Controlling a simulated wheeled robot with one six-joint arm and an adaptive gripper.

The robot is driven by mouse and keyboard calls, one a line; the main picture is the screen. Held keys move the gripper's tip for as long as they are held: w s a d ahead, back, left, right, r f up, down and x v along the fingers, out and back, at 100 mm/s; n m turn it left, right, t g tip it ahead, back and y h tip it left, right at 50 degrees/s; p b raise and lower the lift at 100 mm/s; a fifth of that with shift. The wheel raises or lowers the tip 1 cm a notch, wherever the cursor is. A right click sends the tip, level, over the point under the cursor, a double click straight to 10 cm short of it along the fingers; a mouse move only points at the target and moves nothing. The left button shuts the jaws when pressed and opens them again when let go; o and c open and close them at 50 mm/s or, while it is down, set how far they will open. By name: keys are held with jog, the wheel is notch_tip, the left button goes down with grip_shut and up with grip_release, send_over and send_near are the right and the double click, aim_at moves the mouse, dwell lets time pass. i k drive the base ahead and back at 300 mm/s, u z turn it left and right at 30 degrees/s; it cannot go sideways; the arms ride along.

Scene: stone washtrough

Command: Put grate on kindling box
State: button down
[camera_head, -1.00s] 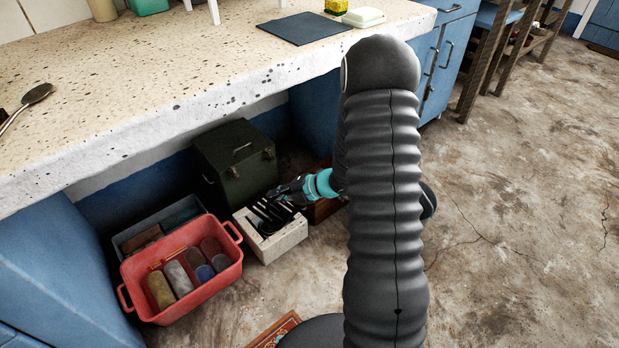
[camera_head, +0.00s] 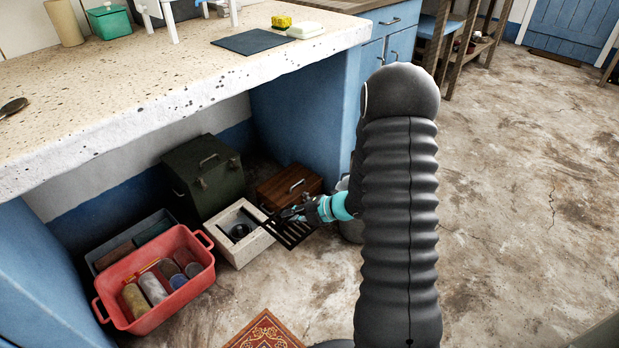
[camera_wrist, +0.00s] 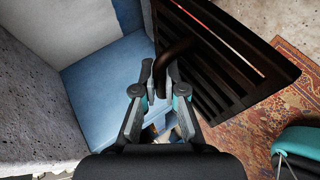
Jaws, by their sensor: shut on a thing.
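The grate (camera_head: 291,234) is dark and slatted. My gripper (camera_head: 287,214) is shut on it and holds it just right of the white stone block. In the wrist view, the grate (camera_wrist: 225,62) fills the upper right, tilted in the picture, and its curved dark handle (camera_wrist: 168,60) runs between the fingers of my gripper (camera_wrist: 160,88). A brown wooden box with a metal handle (camera_head: 283,183), probably the kindling box, stands behind the grate and gripper, against the blue panel. Its lower front is partly hidden by them.
The white stone block (camera_head: 235,255) has an open recess with a dark round thing inside. A green metal case (camera_head: 203,170) stands behind it. A red tub (camera_head: 175,312) with several cylinders is at left. A patterned rug (camera_head: 264,335) lies in front. The counter (camera_head: 190,85) overhangs.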

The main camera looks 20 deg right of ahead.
aim_at(284, 179)
jog(key=z, duration=1.6)
jog(key=i, duration=0.95)
jog(key=u, duration=2.45)
